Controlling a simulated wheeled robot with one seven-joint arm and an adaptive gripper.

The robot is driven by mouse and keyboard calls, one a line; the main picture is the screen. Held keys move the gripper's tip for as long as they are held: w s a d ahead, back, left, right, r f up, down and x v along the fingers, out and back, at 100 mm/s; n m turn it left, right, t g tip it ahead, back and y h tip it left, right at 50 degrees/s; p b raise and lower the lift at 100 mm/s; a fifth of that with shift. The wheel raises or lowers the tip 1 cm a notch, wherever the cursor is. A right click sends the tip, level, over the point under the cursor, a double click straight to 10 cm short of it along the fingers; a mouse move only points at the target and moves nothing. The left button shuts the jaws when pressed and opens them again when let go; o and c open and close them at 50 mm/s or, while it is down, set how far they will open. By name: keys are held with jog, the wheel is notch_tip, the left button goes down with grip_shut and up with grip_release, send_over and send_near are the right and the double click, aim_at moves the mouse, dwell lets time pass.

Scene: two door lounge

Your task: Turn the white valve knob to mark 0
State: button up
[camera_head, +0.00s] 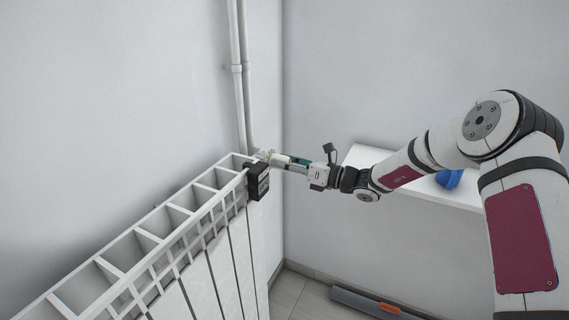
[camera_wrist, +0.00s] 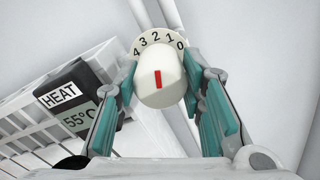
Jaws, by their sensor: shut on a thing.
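The white valve knob (camera_wrist: 160,92) is in the middle of the wrist view, with a red line on its face. Behind it is a white dial ring (camera_wrist: 143,41) with the marks 4, 3, 2, 1 and 0 from left to right. The red line points up, roughly toward mark 2; mark 0 is at the ring's right. My gripper (camera_wrist: 158,76) is shut on the knob, one green-padded finger on each side. In the head view my gripper (camera_head: 276,159) reaches in from the right to the radiator's far end, where the knob is small and mostly hidden.
A white radiator (camera_head: 150,239) runs along the left wall. A black display (camera_wrist: 75,105) reading HEAT 55° hangs on it beside the knob. White pipes (camera_head: 237,70) rise behind. A white shelf (camera_head: 370,155) with a blue object (camera_head: 449,179) is at the right.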

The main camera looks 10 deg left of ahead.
jog(key=m, duration=0.5)
jog(key=shift+m+p, duration=0.3)
jog(key=m, duration=0.5)
jog(key=shift+m, duration=0.3)
jog(key=o, duration=1.1)
jog(key=shift+o, duration=0.2)
jog(key=v, duration=1.2)
